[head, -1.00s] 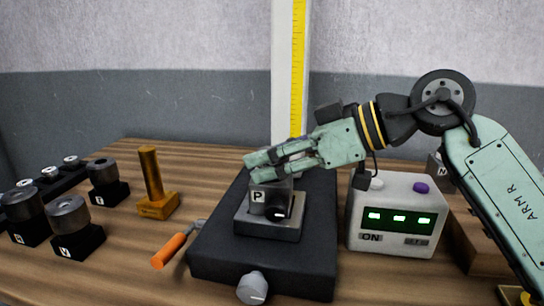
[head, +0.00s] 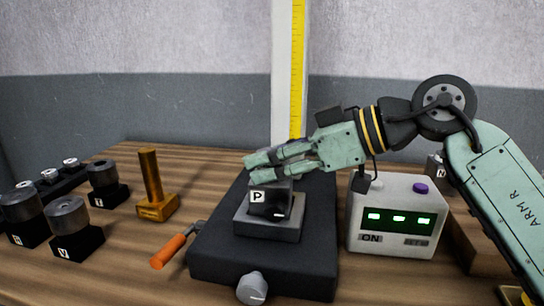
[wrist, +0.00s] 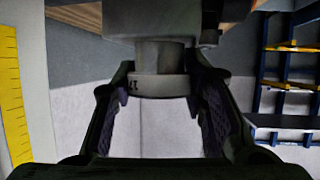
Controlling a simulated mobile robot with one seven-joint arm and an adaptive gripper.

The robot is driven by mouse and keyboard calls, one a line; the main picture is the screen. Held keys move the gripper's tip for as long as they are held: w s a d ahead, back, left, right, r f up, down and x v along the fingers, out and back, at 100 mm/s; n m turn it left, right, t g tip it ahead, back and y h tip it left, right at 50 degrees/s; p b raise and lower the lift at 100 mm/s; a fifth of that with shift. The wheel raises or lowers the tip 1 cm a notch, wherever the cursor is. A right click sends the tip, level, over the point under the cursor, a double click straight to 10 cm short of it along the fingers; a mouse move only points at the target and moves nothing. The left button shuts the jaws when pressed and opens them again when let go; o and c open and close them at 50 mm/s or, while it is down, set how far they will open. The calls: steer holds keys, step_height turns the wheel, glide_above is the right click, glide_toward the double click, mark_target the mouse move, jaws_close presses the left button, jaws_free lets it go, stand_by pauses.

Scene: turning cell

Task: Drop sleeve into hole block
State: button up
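The hole block (head: 270,203), a dark block marked P, stands on a grey plate on the black base in the head view. My gripper (head: 254,164) is directly above it, its fingers pointing left. In the wrist view, a grey sleeve (wrist: 158,85) with a marked wide band sits between my gripper's two fingertips (wrist: 158,92). Both pads appear to touch the band. The sleeve's narrower part (wrist: 160,55) runs up to the block in that picture. How deep it sits in the hole is hidden. In the head view my fingers cover most of the sleeve.
A white box (head: 398,215) with green lights stands close right of the base. A brass stand (head: 155,190) and an orange-handled tool (head: 170,250) are at its left. Several dark holders with cylinders (head: 70,225) stand far left. A yellow scale (head: 297,70) rises behind.

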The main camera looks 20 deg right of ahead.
steer(key=o, duration=0.5)
steer(key=shift+s+a+f, duration=0.1)
steer(key=shift+a+f, duration=0.05)
steer(key=shift+f, duration=0.85)
steer(key=shift+w+a+r+v, duration=0.1)
steer(key=shift+r+v, duration=0.15)
steer(key=shift+v, duration=1.2)
steer(key=shift+w+a+r+v, duration=0.1)
steer(key=shift+r+v, duration=0.1)
steer(key=shift+v, duration=1.2)
steer(key=shift+r+v, duration=0.25)
steer(key=shift+v, duration=1.2)
